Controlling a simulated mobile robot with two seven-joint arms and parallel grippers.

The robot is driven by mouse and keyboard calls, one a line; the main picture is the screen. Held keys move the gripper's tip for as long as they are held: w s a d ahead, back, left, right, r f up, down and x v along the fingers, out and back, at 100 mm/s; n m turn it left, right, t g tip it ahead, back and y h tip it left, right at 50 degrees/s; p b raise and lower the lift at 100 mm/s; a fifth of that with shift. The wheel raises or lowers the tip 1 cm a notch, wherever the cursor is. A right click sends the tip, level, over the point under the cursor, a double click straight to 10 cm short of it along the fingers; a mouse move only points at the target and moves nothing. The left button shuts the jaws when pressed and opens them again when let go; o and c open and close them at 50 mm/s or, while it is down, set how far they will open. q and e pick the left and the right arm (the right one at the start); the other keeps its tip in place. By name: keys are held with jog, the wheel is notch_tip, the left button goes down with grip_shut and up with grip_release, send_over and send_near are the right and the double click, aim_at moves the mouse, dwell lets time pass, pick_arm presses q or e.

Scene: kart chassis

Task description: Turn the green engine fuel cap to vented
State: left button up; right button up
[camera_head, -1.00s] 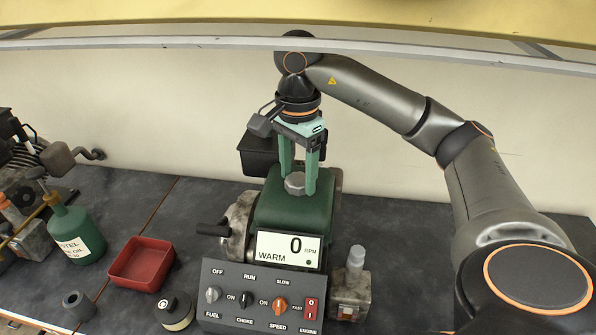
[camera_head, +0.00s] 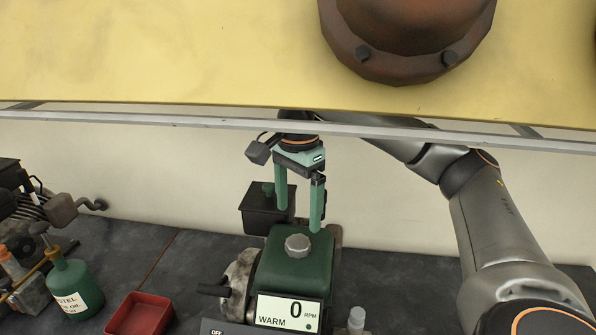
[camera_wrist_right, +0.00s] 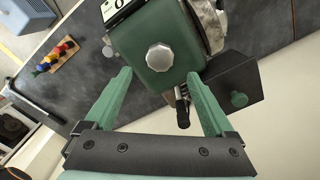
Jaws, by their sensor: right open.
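The green engine (camera_head: 292,275) stands on the dark bench below the shelf, with a grey knobbed fuel cap (camera_head: 297,245) on top of its green tank. The cap also shows in the right wrist view (camera_wrist_right: 160,57). My right gripper (camera_head: 298,218) is open and empty, fingers pointing down, above and just behind the cap. In the wrist view its green fingers (camera_wrist_right: 163,75) are spread wide and the cap lies beyond their tips, apart from them. Any vent marking on the cap is too small to read. My left gripper is not in view.
A yellow shelf (camera_head: 180,60) with a metal front rail overhangs the bench. A black box (camera_head: 262,212) sits behind the engine. A red tray (camera_head: 140,315) and a green oil bottle (camera_head: 73,287) stand to the left. A display reading 0 RPM, WARM (camera_head: 287,313) fronts the engine.

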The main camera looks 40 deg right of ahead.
jog(key=shift+r, duration=2.8)
